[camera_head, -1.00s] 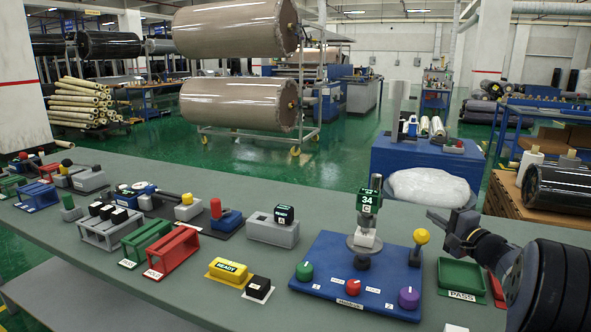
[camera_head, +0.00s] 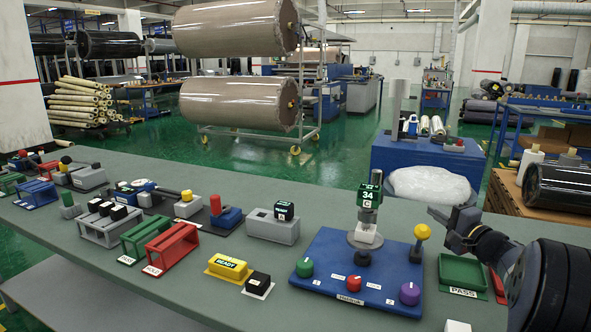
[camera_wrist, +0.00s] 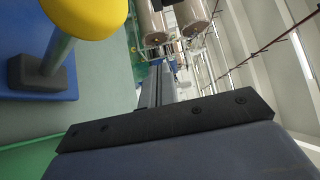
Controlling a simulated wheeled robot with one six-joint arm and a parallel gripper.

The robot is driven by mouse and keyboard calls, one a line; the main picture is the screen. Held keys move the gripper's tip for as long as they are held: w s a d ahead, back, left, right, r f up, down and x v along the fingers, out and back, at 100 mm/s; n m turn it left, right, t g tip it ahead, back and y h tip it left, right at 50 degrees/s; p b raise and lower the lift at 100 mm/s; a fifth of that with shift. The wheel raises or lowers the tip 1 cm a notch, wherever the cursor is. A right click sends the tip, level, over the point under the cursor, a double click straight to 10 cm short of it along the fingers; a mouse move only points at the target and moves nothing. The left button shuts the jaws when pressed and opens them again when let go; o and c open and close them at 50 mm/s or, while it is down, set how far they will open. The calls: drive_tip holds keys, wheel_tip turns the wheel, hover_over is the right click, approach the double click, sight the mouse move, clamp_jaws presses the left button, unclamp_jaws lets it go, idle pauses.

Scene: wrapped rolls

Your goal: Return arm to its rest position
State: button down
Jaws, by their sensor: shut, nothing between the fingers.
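My arm reaches in from the right edge in the head view, and my gripper (camera_head: 446,217) is at its left end, above the grey table near the green PASS tray (camera_head: 463,271). It also shows in the wrist view (camera_wrist: 165,85), its fingers together and empty. The yellow-knobbed lever (camera_head: 422,233) on the blue test panel (camera_head: 330,262) stands just left of my gripper. The knob shows large at the top left of the wrist view (camera_wrist: 90,15), apart from the fingers.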

drive_tip(key=shift+s+a+f+b, duration=0.1)
drive_tip(key=shift+s+f+b, duration=0.1)
drive_tip(key=shift+b, duration=0.6)
drive_tip(key=s+d+n+t+y+b, duration=0.1)
drive_tip(key=s+n+b, duration=0.1)
drive_tip(key=s+b, duration=0.75)
drive_tip(key=s+d+n+t+y+b, duration=0.1)
drive_tip(key=s+d+n+t+b, duration=0.1)
drive_tip(key=s+b, duration=0.7)
drive_tip(key=w+a+r+m+g+h+p, duration=0.1)
drive_tip(key=w+a+m+g+h+p, duration=0.1)
drive_tip(key=w+p, duration=1.6)
drive_tip(key=shift+w+a+m+g+p, duration=0.3)
drive_tip(key=shift+a+m+g+p, duration=0.15)
drive_tip(key=shift+m+p, duration=0.45)
